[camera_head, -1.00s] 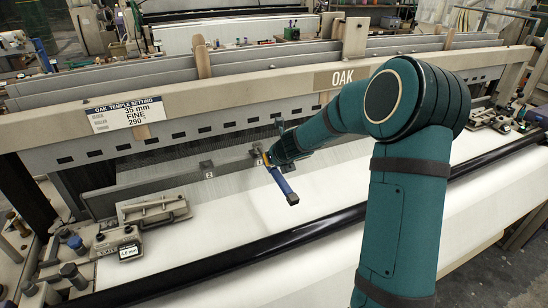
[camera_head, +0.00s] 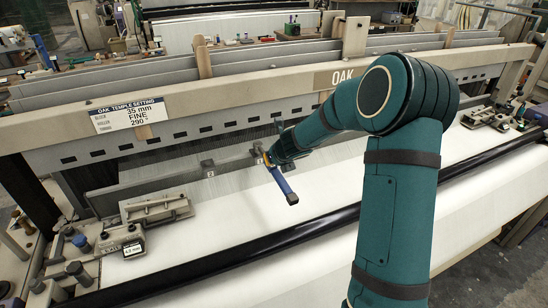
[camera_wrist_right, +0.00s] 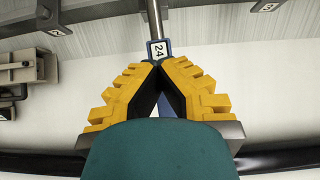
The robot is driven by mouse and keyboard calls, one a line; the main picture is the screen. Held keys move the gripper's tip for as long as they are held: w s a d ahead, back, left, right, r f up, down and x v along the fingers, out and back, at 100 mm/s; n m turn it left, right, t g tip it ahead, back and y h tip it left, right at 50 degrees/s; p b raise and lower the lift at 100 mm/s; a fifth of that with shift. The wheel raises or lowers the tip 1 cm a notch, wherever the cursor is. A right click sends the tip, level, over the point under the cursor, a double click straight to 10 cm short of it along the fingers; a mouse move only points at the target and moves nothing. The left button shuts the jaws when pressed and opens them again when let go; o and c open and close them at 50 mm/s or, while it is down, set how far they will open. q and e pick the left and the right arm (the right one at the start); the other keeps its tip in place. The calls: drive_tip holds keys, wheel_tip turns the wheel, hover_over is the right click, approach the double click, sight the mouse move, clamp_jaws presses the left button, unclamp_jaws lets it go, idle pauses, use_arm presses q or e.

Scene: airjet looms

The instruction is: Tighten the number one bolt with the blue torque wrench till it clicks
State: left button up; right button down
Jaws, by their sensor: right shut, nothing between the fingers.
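The torque wrench has a blue handle (camera_head: 284,186) with a dark end, which slants down and right over the white cloth in the head view. In the right wrist view its metal shaft (camera_wrist_right: 154,22) runs up out of the picture from a blue collar marked 24 (camera_wrist_right: 158,49). My right gripper (camera_head: 267,160) is at the wrench beside the loom's front bar. Its yellow fingers (camera_wrist_right: 158,68) are shut with their tips together, just below the collar. The handle passes behind them. The wrench's head and the number one bolt are hidden or out of view. My left gripper is not in view.
A grey block with a numbered tag (camera_head: 208,169) sits left of the wrench. A temple fixture (camera_head: 156,208) and a gauge with a small display (camera_head: 132,248) stand at the left. A black roller (camera_head: 260,247) crosses in front. White cloth (camera_head: 240,210) is clear between.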

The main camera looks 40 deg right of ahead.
sight(276, 174)
drive_tip(key=c, duration=1.4)
unclamp_jaws()
drive_tip(key=shift+o, duration=0.2)
drive_tip(key=shift+v, duration=1.75)
drive_tip(key=v, duration=0.8)
drive_tip(key=shift+r, duration=0.2)
